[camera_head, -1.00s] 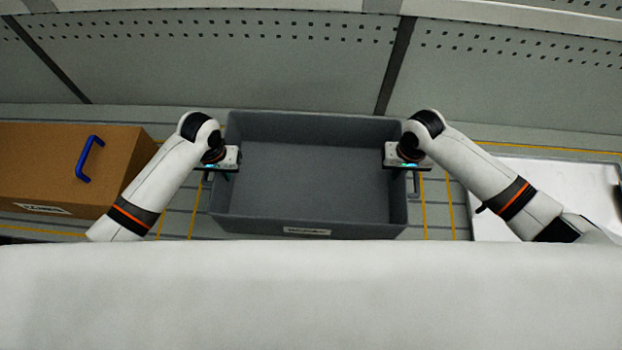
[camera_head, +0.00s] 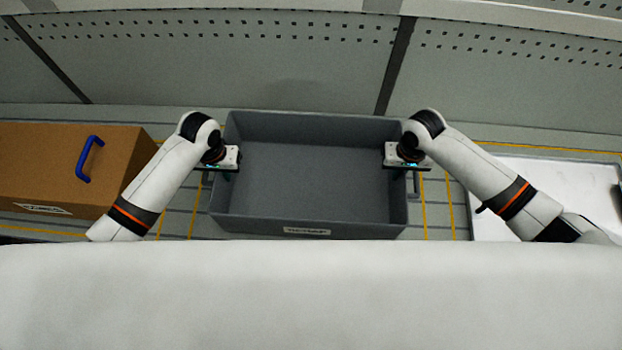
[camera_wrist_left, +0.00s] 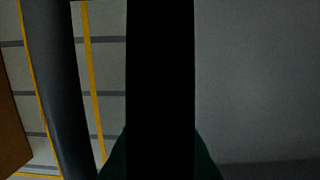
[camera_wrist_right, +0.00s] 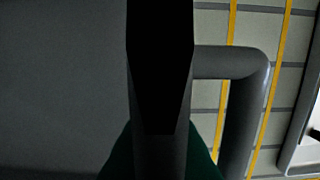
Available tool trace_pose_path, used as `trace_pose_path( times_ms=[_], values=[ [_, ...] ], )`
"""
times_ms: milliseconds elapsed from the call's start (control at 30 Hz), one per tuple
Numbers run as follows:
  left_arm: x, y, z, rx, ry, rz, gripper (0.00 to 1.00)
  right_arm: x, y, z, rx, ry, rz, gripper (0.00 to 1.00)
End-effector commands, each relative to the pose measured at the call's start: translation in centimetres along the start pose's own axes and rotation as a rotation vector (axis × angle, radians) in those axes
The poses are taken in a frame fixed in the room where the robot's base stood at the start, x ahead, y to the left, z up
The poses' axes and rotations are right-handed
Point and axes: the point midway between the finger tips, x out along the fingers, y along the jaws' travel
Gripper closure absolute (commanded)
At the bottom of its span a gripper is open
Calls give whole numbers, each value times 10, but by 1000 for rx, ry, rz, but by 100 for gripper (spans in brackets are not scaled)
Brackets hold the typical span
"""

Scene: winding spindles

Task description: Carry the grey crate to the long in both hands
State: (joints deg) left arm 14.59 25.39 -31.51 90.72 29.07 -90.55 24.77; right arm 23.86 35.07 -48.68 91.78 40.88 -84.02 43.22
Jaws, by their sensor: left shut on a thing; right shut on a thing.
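The grey crate (camera_head: 315,187) is empty and stands in the middle of the head view, with a white label on its near wall. My left gripper (camera_head: 226,168) is shut on the crate's left side; a grey handle bar (camera_wrist_left: 55,90) shows beside it in the left wrist view. My right gripper (camera_head: 403,166) is shut on the crate's right side; the handle (camera_wrist_right: 245,110) there shows in the right wrist view. The fingertips are mostly hidden in all views. I cannot tell whether the crate's bottom touches the surface below.
A brown box (camera_head: 60,165) with a blue handle (camera_head: 88,158) stands to the left, near my left arm. A white tray (camera_head: 545,185) lies to the right, under my right arm. A grey perforated panel (camera_head: 230,65) rises behind. Yellow lines mark the slatted surface (camera_head: 180,215).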

Motion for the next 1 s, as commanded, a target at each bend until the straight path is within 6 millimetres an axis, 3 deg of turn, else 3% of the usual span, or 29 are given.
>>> trace_pose_path(
  times_ms=[267, 700, 1000],
  values=[
    [-10, 0, 2, -1, -5, 0, 100, -10, 0, 1, 0, -3, 1, 100],
    [-48, 0, 1, -1, -4, 0, 100, -48, 0, 1, 0, -2, 1, 100],
    [-52, 0, 1, -1, -4, 0, 100, -52, 0, 1, 0, -2, 1, 100]
  ],
)
